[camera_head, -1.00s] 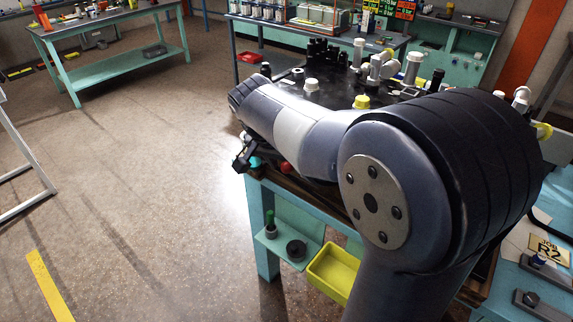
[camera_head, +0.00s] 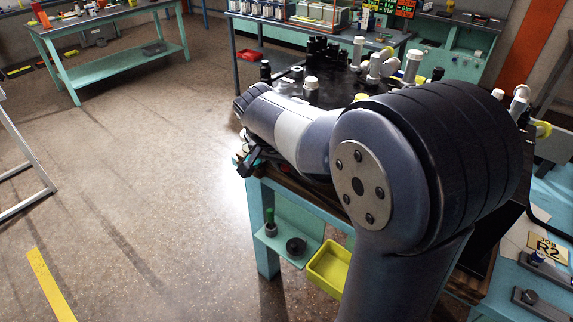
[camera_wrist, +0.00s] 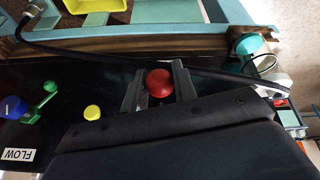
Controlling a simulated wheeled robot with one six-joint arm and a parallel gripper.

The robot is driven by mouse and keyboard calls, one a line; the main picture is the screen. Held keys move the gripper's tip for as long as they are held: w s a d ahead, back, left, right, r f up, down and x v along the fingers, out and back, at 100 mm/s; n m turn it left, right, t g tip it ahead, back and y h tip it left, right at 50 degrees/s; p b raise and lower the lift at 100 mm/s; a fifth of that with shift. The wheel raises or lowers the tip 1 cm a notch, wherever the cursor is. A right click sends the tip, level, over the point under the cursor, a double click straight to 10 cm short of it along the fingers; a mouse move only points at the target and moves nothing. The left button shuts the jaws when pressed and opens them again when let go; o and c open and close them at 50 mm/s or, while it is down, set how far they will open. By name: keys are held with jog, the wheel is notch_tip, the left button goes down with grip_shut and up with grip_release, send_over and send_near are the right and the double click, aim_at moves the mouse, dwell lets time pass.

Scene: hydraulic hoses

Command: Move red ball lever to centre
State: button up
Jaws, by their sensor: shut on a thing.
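The red ball (camera_wrist: 159,83) of the lever shows in the wrist view, between the two grey fingers of my gripper (camera_wrist: 159,86). The fingers are shut on the ball from both sides. The lever's shaft is hidden below the ball and the gripper body, so I cannot tell its angle.
In the wrist view a black hose (camera_wrist: 105,58) runs close past the fingers. A yellow knob (camera_wrist: 92,112), a green lever (camera_wrist: 43,103), a blue knob (camera_wrist: 13,107) and a teal cup (camera_wrist: 250,46) stand nearby. A yellow bin (camera_head: 328,266) sits on the lower shelf.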

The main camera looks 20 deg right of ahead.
grip_shut()
jog(key=b, duration=0.2)
jog(key=f+h+b, duration=0.1)
jog(key=shift+s+a+f+t+b, duration=0.1)
jog(key=shift+a+f+t+b, duration=0.1)
jog(key=shift+f+t+b, duration=0.15)
jog(key=f+t+h+b, duration=0.1)
jog(key=b, duration=0.4)
jog(key=f+t+h+b, duration=0.1)
jog(key=h+b, duration=0.1)
jog(key=b, duration=0.3)
jog(key=shift+s+a+f+b, duration=0.15)
jog(key=shift+a+f+b, duration=0.1)
jog(key=shift+b, duration=0.1)
jog(key=shift+d+r, duration=0.1)
jog(key=o, duration=0.9)
grip_release()
